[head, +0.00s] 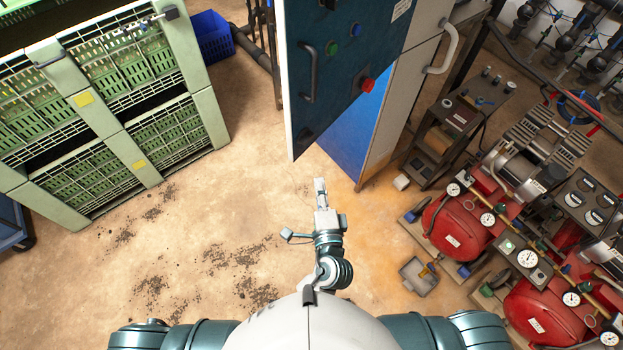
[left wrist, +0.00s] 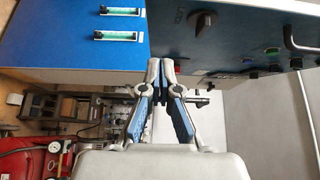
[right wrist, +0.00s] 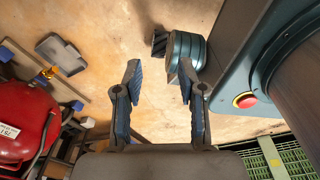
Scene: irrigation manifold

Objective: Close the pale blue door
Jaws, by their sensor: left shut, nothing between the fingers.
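The door (head: 345,60) of a tall cabinet (head: 396,110) stands ajar in the head view. Its face looks dark blue rather than pale, with a pale edge, a handle (head: 308,72), several buttons and a red knob. A bright blue surface shows behind it. My left gripper (head: 320,182) is shut and empty, below the door's lower corner in the picture and apart from it there. In the left wrist view, the shut fingertips (left wrist: 160,66) overlap the dark panel's lower edge; contact cannot be told. My right gripper (right wrist: 159,70) is open and empty, over the floor.
Green crates (head: 110,130) stand at the left, with a blue bin (head: 208,35) behind. Red compressor tanks (head: 455,228) with gauges stand at the right, near a grey dustpan (head: 418,275). The sandy floor between is mostly clear.

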